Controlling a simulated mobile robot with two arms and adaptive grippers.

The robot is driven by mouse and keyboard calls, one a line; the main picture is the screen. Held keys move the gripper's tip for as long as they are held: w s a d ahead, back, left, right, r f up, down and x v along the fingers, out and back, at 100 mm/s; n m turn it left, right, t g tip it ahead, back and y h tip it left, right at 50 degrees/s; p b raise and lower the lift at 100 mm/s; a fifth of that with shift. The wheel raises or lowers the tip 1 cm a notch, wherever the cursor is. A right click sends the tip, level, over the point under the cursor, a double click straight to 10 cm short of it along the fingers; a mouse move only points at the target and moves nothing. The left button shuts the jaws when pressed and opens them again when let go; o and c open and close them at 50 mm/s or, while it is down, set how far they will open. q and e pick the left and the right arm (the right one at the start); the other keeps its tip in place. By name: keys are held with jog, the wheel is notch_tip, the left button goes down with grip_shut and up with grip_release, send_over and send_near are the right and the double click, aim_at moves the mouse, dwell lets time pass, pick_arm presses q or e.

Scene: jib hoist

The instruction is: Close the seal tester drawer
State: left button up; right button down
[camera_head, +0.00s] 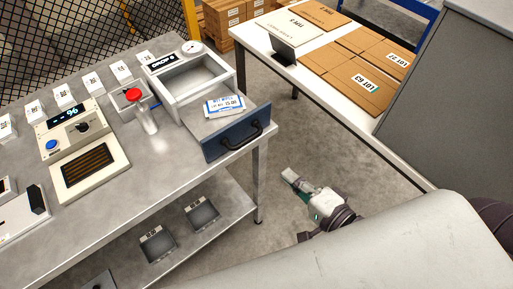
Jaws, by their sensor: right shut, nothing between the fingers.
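The seal tester (190,75) is a white open-topped box at the far right end of the grey workbench. Its drawer, with a dark blue front (237,133) and a black handle (242,137), stands pulled out toward the bench's right edge. A white and blue labelled packet (224,106) lies in the drawer. My right gripper (287,174) is shut and empty, over the floor to the lower right of the drawer front and apart from it. My left gripper is out of view.
A bottle (148,121) and a red button box (132,97) stand left of the drawer. A device with a display (74,127) is further left. A white table (330,95) with flat cartons (359,85) stands at the right. Open floor lies between bench and table.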

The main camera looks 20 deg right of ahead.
aim_at(248, 140)
jog(key=p+x, duration=0.3)
jog(key=x, duration=1)
jog(key=shift+d, duration=0.1)
jog(key=shift+w+f, duration=0.15)
jog(key=shift+w, duration=0.1)
jog(key=shift+w+a, duration=0.25)
jog(key=shift+w, duration=0.15)
jog(key=r+x, duration=0.1)
jog(key=x, duration=0.3)
jog(key=r+x, duration=0.1)
jog(key=x, duration=0.9)
jog(key=shift+w+a+r, duration=0.15)
jog(key=shift+w+r, duration=0.25)
jog(key=shift+r, duration=0.2)
jog(key=shift+r, duration=0.15)
